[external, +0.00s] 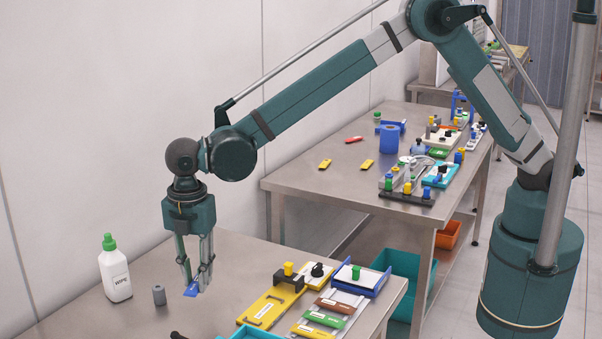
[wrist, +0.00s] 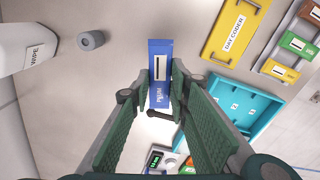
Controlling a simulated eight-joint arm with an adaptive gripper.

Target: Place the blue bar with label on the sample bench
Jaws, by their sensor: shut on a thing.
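The blue bar with label (wrist: 160,60) is between the fingers of my gripper (wrist: 160,90) in the wrist view. It has a white strip and small pale lettering, and its far end sticks out past the fingertips. In the external view the blue bar (external: 191,291) shows at the tips of my gripper (external: 196,284), low over the near metal bench (external: 150,318). I cannot tell whether it touches the bench top. No marking shows which bench is the sample bench.
A white WIPE bottle (external: 115,270) and a grey cylinder (external: 159,295) stand left of my gripper. A yellow tray (external: 268,308), coloured bars and a teal bin (wrist: 245,108) lie to the right. A farther bench (external: 300,178) holds several parts.

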